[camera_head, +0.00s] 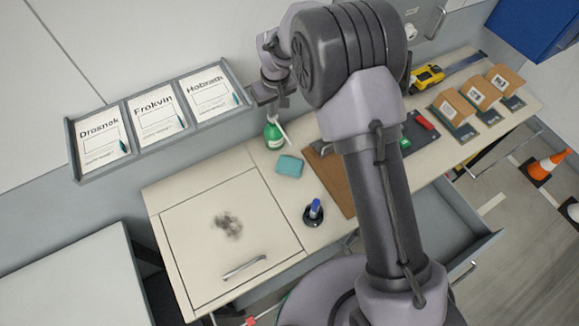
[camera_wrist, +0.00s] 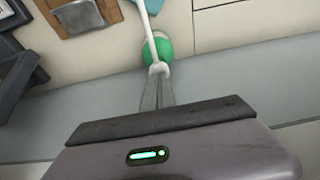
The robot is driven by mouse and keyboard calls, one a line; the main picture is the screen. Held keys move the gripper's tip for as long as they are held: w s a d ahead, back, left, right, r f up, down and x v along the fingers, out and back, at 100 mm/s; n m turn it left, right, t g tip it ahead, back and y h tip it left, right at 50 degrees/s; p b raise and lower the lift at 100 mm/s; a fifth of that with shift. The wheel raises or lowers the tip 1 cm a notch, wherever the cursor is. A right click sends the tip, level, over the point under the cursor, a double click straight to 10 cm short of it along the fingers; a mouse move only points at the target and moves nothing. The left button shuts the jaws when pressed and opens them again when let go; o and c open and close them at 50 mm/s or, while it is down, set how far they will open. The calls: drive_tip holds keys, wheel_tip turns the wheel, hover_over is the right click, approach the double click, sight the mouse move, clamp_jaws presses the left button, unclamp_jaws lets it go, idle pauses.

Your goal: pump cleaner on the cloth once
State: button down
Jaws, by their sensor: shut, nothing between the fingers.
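A green pump bottle (camera_head: 273,136) with a white pump head stands upright at the back of the bench. The teal cloth (camera_head: 290,166) lies flat just in front of it; a corner of the cloth (camera_wrist: 153,5) shows at the top of the wrist view. In the wrist view the green bottle (camera_wrist: 162,48) is seen from above, its white nozzle pointing toward the cloth. My gripper (camera_wrist: 158,70) is shut and empty, its fingertips over the pump head. Whether they touch it I cannot tell. My gripper also shows small above the bottle in the head view (camera_head: 281,117).
A panel with a handle (camera_head: 245,267) and a dark smudge (camera_head: 228,225) fills the bench's left part. A dark round holder with a blue item (camera_head: 314,212) stands at front. Three framed sheets (camera_head: 157,115) hang behind. A drawer (camera_head: 455,225) stands open at right.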

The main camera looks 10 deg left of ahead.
drive_tip(key=shift+f+b, duration=0.4)
drive_tip(key=shift+f, duration=0.15)
drive_tip(key=shift+r, duration=0.1)
drive_tip(key=shift+r+p, duration=0.85)
drive_tip(key=shift+r, duration=0.45)
wheel_tip(320, 180, up, 6)
drive_tip(key=p, duration=0.3)
